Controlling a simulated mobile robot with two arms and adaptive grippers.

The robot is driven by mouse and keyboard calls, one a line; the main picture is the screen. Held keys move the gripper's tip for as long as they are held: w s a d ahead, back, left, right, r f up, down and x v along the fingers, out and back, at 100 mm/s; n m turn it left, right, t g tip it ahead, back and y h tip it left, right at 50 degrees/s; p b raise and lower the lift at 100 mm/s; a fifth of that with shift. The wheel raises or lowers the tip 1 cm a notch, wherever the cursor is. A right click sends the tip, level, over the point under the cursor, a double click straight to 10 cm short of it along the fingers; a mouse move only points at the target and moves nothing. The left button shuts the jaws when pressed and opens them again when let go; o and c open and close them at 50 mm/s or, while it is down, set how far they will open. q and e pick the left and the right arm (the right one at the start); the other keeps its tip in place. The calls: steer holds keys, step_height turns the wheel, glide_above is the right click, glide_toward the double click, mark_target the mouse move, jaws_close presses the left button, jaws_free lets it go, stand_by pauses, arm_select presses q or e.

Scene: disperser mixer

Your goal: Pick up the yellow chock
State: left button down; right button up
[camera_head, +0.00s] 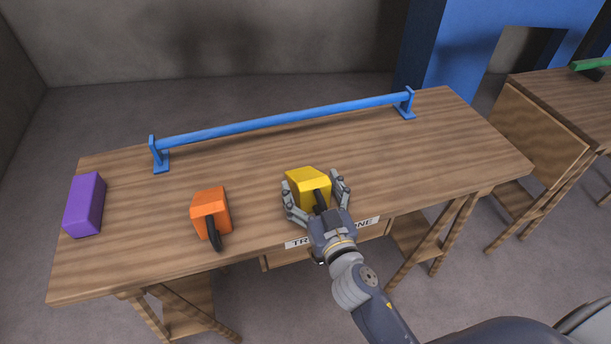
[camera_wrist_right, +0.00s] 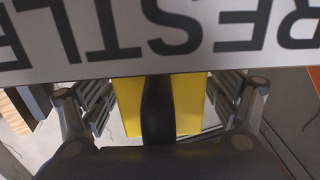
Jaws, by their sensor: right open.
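The yellow chock (camera_head: 308,182) sits on the wooden table near its front edge, above a white label strip. My right gripper (camera_head: 316,190) is open, with one finger on each side of the chock. In the right wrist view the yellow chock (camera_wrist_right: 190,105) shows between the two fingers of the gripper (camera_wrist_right: 160,105), with gaps visible beside it. A dark handle on the chock points toward the gripper's palm. I cannot tell whether the fingers touch the chock. My left gripper is not in view.
An orange chock (camera_head: 210,211) with a black handle and a purple block (camera_head: 85,205) stand to the left on the table (camera_head: 420,155). A blue rail (camera_head: 290,120) runs along the back. The label strip (camera_head: 300,241) is on the front edge. The table's right side is clear.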

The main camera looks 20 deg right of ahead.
steer(key=shift+s+r, duration=0.15)
steer(key=shift+s, duration=0.15)
steer(key=c, duration=1.6)
steer(key=shift+o, duration=0.2)
steer(key=shift+r, duration=0.15)
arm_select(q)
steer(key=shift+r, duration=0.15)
arm_select(e)
steer(key=shift+r, duration=0.1)
